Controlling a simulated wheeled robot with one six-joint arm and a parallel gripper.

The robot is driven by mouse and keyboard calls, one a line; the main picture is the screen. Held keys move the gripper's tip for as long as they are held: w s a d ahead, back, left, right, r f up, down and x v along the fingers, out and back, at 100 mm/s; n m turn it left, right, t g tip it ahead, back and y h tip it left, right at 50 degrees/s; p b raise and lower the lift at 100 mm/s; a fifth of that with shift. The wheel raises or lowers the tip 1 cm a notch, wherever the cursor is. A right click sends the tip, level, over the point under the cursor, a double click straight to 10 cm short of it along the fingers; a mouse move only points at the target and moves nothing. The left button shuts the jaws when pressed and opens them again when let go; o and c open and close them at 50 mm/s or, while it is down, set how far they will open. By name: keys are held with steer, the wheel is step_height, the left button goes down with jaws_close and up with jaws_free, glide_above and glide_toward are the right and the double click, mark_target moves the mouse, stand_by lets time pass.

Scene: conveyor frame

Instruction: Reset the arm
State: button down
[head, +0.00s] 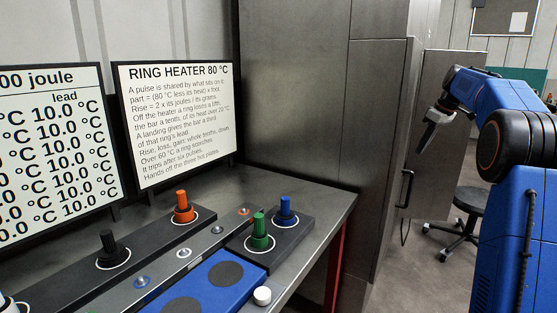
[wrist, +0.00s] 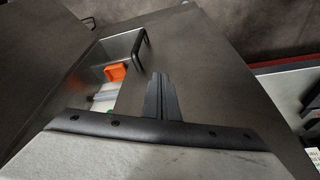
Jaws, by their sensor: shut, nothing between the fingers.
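My arm, blue with black joints, is raised at the right of the head view. My gripper (head: 425,147) hangs from it in front of the grey cabinet door, pointing down and to the left, well clear of the table. In the wrist view my gripper (wrist: 160,77) shows its dark fingers together, with nothing between them. Nothing touches the fingertips.
A grey cabinet (head: 292,90) stands beside the table (head: 325,205); its black handle (head: 405,188) is near my gripper. The table bears orange, green, blue and black knobs and two signs (head: 178,125). A black stool (head: 468,201) stands behind.

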steer(key=s+a+m+h, duration=0.1)
steer(key=s+a, duration=0.5)
steer(key=s, duration=0.3)
steer(key=s+a+m, duration=0.1)
steer(key=s+a, duration=0.5)
steer(key=s, duration=0.3)
steer(key=s+a+m+h, duration=0.1)
steer(key=s+a+m, duration=0.1)
steer(key=s+a, duration=0.55)
steer(key=s+a+f+m, duration=0.1)
steer(key=s+f, duration=0.5)
steer(key=s, duration=0.3)
steer(key=s+a+f+m+t, duration=0.1)
steer(key=s+a+f, duration=0.1)
steer(key=s+f, duration=0.4)
steer(key=s+a+f, duration=0.2)
steer(key=s+f, duration=0.5)
steer(key=s, duration=0.6)
steer(key=shift+s+m+t, duration=0.25)
steer(key=shift+m+t, duration=0.05)
steer(key=shift+m, duration=0.1)
steer(key=shift+d, duration=0.1)
